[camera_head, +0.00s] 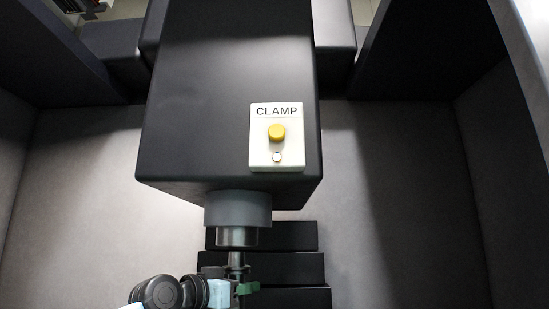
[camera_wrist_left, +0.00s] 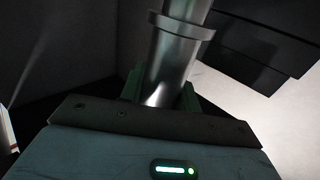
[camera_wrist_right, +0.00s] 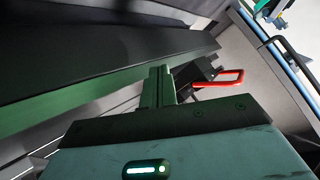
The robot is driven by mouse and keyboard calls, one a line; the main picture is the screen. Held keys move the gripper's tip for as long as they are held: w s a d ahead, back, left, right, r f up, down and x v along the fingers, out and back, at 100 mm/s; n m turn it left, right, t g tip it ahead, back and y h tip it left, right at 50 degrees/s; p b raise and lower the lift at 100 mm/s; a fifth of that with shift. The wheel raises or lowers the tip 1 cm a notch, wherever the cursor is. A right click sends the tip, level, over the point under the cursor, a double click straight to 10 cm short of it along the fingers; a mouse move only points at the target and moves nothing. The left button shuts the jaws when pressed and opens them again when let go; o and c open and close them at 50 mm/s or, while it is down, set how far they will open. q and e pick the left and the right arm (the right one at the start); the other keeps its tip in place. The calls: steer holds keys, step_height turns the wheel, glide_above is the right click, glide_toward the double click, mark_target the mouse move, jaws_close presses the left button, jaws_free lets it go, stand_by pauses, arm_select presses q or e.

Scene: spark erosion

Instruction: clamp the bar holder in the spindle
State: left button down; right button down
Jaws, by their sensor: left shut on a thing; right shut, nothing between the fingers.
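The spindle (camera_head: 238,208) is a grey round nose under a black machine head. The bar holder (camera_head: 236,262) is a metal cylinder upright below it, lined up with it in the head view; I cannot tell how far its top sits inside. My left gripper (camera_head: 236,289) is shut on the holder. In the left wrist view the shiny holder (camera_wrist_left: 166,68), with a collar higher up, stands between the green fingers (camera_wrist_left: 160,92). The clamp button (camera_head: 277,132) is yellow, on a white CLAMP panel with a small pale round lamp below. My right gripper (camera_wrist_right: 160,86) is shut and empty, outside the head view.
Black stepped blocks (camera_head: 290,268) lie below and behind the spindle. Grey tank walls enclose both sides, with open floor (camera_head: 390,220) at the right. In the right wrist view a red loop handle (camera_wrist_right: 222,78) and a dark ledge (camera_wrist_right: 90,60) are near the right fingers.

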mark_target(242, 267)
arm_select(q)
steer(key=shift+r, duration=0.2)
arm_select(e)
steer(key=w+d+r+m+t+h, duration=0.1)
steer(key=w+d+r+m+t, duration=0.25)
steer(key=r, duration=0.85)
steer(key=w+d+r+m+t+h, duration=0.1)
steer(key=w+d+r+m+t, duration=0.2)
steer(key=r, duration=1)
steer(key=w+d+r+m+t+h, duration=0.15)
steer(key=w+r+m+t, duration=0.3)
steer(key=r, duration=0.75)
steer(key=s+d+r+m+t+h, duration=0.2)
steer(key=s+d+r+m+t, duration=0.1)
steer(key=r, duration=0.7)
steer(key=s+d+r+m+t+h, duration=0.2)
steer(key=s+d+r+m, duration=0.3)
steer(key=r, duration=0.5)
steer(key=s+d+r+m+t+h, duration=0.3)
steer(key=s+r+m, duration=0.4)
steer(key=r, duration=0.4)
steer(key=shift+s+d+t, duration=0.2)
steer(key=shift+d+t, duration=0.2)
steer(key=shift+t, duration=0.3)
steer(key=shift+w, duration=2.75)
arm_select(q)
steer(key=shift+s, duration=0.1)
steer(key=shift+r, duration=1.85)
